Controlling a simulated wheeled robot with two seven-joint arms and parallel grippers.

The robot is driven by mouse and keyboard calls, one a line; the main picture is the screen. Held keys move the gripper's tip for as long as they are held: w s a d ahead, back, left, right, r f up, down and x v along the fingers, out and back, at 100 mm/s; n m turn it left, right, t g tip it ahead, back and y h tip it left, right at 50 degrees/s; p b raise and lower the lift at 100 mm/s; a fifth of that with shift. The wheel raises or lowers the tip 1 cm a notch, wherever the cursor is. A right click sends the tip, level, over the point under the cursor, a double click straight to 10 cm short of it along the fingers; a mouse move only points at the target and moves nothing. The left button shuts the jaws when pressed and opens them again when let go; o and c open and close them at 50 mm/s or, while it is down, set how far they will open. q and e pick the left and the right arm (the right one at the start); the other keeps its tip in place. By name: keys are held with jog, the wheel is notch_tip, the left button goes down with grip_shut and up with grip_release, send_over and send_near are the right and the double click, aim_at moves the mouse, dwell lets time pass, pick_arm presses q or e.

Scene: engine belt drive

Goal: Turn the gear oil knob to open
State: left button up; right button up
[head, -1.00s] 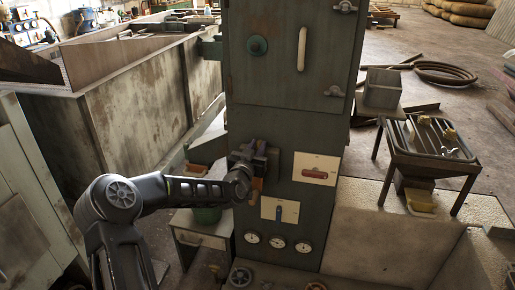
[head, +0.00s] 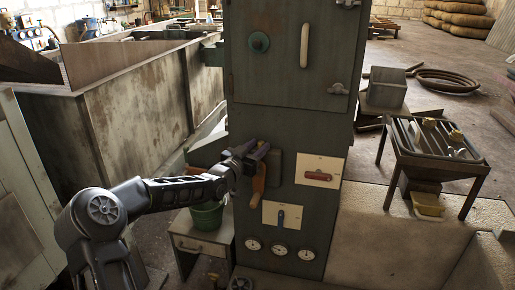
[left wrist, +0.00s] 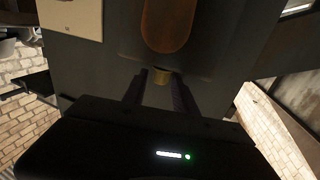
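An orange-brown handle (head: 259,182) hangs on the front of the tall green cabinet (head: 290,120). It also shows in the left wrist view (left wrist: 167,24), with a small brass piece (left wrist: 162,76) below it. My left gripper (head: 258,152) is close to the cabinet front, just above that handle in the head view. In the left wrist view its fingers are apart, with the brass piece showing between the tips; I cannot tell if they touch it. Labels are unreadable. My right gripper is out of view.
Several round gauges (head: 279,250) sit low on the cabinet. A green bucket (head: 207,215) stands on a small grey stand (head: 200,243) to the left. A large rusty metal bin (head: 140,115) is behind my left arm. A metal tray stand (head: 405,150) stands at right.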

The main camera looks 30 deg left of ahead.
pick_arm(q)
jog(key=shift+o, duration=0.7)
jog(key=shift+s, duration=0.55)
jog(key=s, duration=0.6)
jog(key=shift+s, duration=0.4)
jog(key=shift+o, duration=0.3)
jog(key=shift+d+f, duration=0.1)
jog(key=shift+d, duration=0.05)
